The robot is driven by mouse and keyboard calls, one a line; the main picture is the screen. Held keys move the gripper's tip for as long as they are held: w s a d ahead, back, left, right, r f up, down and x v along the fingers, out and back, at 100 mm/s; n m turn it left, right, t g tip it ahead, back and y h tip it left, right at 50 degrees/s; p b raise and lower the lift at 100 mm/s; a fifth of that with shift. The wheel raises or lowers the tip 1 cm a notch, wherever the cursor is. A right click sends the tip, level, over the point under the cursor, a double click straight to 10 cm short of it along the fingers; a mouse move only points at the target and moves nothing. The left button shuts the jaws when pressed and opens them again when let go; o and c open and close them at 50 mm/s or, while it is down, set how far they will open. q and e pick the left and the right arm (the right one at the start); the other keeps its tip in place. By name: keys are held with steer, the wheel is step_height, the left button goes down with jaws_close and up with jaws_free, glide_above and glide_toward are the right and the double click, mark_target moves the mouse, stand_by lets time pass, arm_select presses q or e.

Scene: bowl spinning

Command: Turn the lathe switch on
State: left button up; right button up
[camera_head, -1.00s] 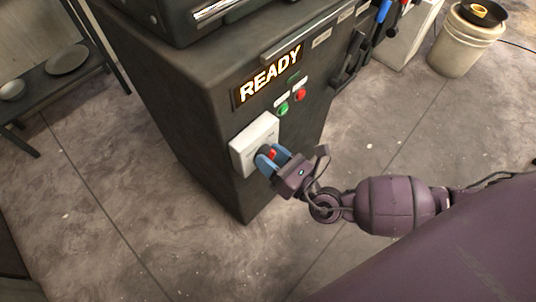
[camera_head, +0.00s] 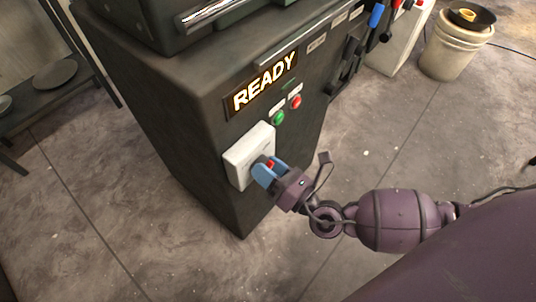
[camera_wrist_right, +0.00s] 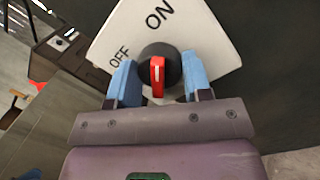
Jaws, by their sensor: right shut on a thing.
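The lathe switch is a white box (camera_head: 248,157) on the dark cabinet's front, with a round black knob (camera_wrist_right: 172,62) and a red handle (camera_wrist_right: 157,76). In the right wrist view, OFF is printed to the knob's upper left and ON above it. The red handle stands upright in that picture, between the fingers. My right gripper (camera_head: 268,168) has blue fingers, one on each side of the knob, and is shut on it. The gripper also shows in the right wrist view (camera_wrist_right: 159,82). The fingers hide part of the knob in the head view. My left gripper is not in view.
The dark cabinet (camera_head: 190,130) carries a lit READY sign (camera_head: 262,84), a green button (camera_head: 278,118) and a red button (camera_head: 295,102). Levers (camera_head: 347,65) stick out farther right. A bucket (camera_head: 453,50) stands at the back right.

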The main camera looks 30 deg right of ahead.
steer(key=o, duration=0.9)
arm_select(q)
steer(key=shift+p, duration=0.45)
arm_select(e)
steer(key=shift+v, duration=5.4)
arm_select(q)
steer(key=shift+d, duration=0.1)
